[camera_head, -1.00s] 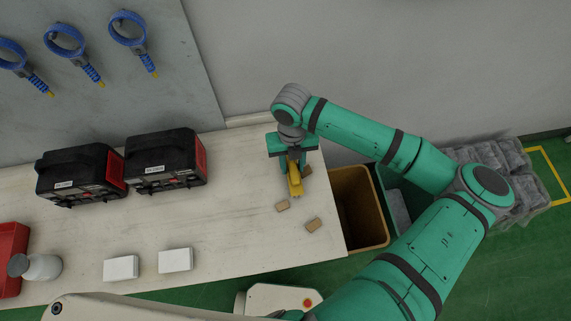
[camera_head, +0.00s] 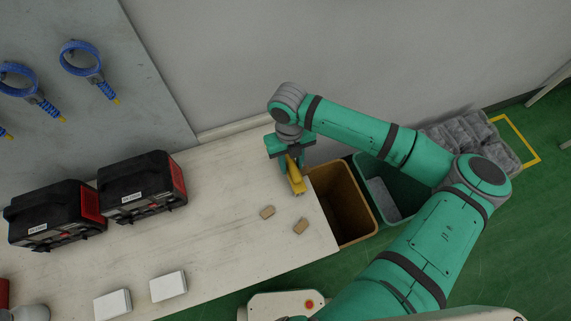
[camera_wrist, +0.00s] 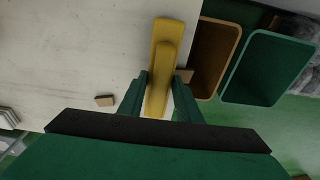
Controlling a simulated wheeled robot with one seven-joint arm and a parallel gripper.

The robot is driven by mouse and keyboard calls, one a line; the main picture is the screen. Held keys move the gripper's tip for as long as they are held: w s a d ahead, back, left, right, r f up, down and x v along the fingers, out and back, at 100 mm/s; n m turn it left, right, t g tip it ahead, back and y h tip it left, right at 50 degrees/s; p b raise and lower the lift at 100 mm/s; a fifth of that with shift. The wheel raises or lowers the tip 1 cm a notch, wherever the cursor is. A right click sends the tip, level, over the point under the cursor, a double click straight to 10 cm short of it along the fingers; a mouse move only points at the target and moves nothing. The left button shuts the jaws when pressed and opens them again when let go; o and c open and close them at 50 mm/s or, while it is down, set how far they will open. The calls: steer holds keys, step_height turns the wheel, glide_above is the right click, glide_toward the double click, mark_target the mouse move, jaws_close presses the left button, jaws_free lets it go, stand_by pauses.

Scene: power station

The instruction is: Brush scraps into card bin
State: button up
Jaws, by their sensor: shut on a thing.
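My gripper (camera_head: 291,166) is shut on a yellow brush (camera_head: 297,181), above the right end of the table. The brush also shows in the wrist view (camera_wrist: 164,55), between the green fingers (camera_wrist: 158,85). Two brown card scraps lie on the table in front of the brush: one on the left (camera_head: 267,212), one on the right (camera_head: 300,226). The brown bin (camera_head: 340,190) stands against the table's right end. I cannot see inside its bottom clearly.
A green bin (camera_head: 402,203) stands right of the brown one. Two black cases (camera_head: 140,187) and two white boxes (camera_head: 168,286) stand on the table (camera_head: 215,235) further left. A wall is behind.

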steer(key=shift+w+d, duration=0.3)
steer(key=shift+d, duration=0.65)
steer(key=shift+w+d, duration=0.3)
steer(key=shift+d, duration=0.7)
steer(key=shift+w+d, duration=0.3)
steer(key=shift+d, duration=0.65)
step_height(320, 180, up, 7)
